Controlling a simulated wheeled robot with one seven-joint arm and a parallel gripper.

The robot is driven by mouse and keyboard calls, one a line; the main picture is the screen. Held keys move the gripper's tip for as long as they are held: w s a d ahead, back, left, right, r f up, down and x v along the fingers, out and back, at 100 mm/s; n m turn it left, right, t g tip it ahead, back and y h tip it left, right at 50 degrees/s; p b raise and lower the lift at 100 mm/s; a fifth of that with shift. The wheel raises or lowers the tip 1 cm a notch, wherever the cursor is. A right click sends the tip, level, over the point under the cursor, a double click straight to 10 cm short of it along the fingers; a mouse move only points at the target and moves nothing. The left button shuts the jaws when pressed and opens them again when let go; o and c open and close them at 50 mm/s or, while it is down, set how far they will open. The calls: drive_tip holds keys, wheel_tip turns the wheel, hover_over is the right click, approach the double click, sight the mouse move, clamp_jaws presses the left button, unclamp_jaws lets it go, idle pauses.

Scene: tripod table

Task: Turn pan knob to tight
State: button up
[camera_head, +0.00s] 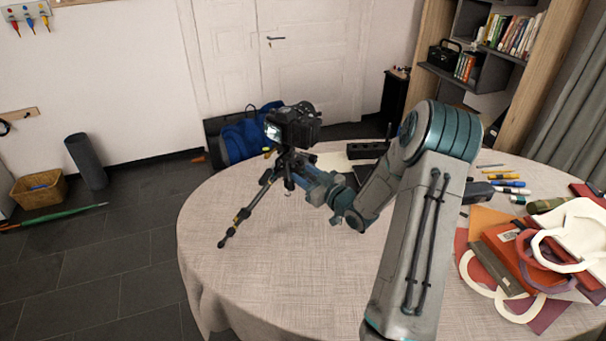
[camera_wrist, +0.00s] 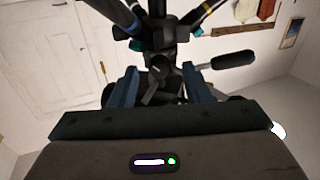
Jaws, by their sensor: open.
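A black camera (camera_head: 292,127) sits on a tripod (camera_head: 245,213) that stands on the round table (camera_head: 270,285). My gripper (camera_head: 303,172) reaches in from the right at the tripod head, just under the camera. In the wrist view my gripper (camera_wrist: 160,88) is open, with one blue finger on each side of a small dark knob (camera_wrist: 157,92) on the tripod head. I cannot tell whether either finger touches it. A black pan handle (camera_wrist: 233,60) sticks out to the right of the fingers. The knob is too small and hidden to make out in the head view.
The banded tripod legs (camera_wrist: 122,14) spread close above the fingers in the wrist view. Bags and folders (camera_head: 505,260) and several markers (camera_head: 507,183) lie on the table's right side. A black box (camera_head: 367,150) lies at the back. The front left of the table is clear.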

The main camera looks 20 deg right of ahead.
drive_tip(key=b+v, duration=0.2)
drive_tip(key=v, duration=1)
drive_tip(key=shift+s, duration=0.25)
drive_tip(key=shift+d+r, duration=0.1)
drive_tip(key=s+a+r+m+g+h, duration=0.2)
drive_tip(key=s+a+r+g+h, duration=0.1)
drive_tip(key=s+a+g, duration=0.4)
drive_tip(key=s+a+r+m+g+h, duration=0.2)
drive_tip(key=s+a+r+g, duration=0.3)
drive_tip(key=s+a, duration=0.6)
drive_tip(key=s+g+h, duration=0.1)
drive_tip(key=s+g, duration=0.1)
drive_tip(key=s, duration=0.1)
drive_tip(key=shift+m, duration=0.3)
drive_tip(key=shift+d, duration=0.1)
